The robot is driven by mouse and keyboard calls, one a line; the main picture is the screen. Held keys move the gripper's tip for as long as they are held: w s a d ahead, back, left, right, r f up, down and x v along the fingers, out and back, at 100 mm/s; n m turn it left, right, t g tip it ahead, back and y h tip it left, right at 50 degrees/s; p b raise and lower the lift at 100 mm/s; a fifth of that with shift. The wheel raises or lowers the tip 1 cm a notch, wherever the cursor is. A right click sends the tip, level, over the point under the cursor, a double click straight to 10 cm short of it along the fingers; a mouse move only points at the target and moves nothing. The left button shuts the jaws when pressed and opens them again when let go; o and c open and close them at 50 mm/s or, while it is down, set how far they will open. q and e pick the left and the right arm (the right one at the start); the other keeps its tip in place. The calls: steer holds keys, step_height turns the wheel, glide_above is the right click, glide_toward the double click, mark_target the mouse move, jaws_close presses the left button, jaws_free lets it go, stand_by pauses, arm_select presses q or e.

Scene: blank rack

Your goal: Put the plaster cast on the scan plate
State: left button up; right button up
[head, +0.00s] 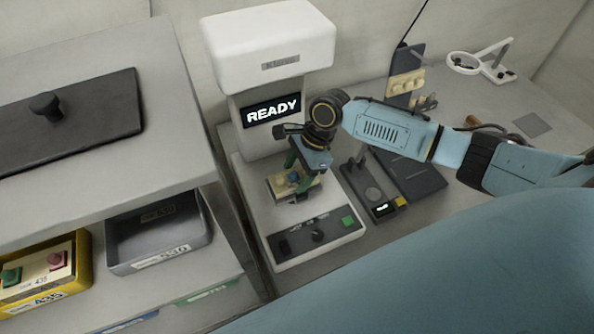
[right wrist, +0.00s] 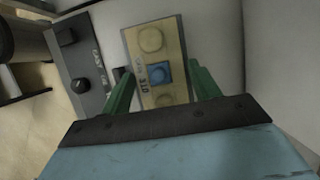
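The plaster cast (head: 280,188) is a beige slab with a blue square in its middle. It lies over the bed of the white scanner (head: 317,211), whose screen reads READY. In the right wrist view the cast (right wrist: 168,44) shows round bumps and a small printed number. My right gripper (head: 297,176) is right above it, its green fingers (right wrist: 161,72) apart, one by each long side, clear of the blue square. I see no clear grip on the slab. The scan plate is mostly hidden beneath the cast and gripper. My left gripper is out of view.
Left is a shelf unit with an empty grey bin (head: 160,236) and a yellow bin (head: 85,262) holding another slab. Right of the scanner are a small dark device (head: 379,209), a board with beige pieces (head: 407,84) and a magnifier stand (head: 497,73).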

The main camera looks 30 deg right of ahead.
steer(key=p+v, duration=0.1)
steer(key=v, duration=1.1)
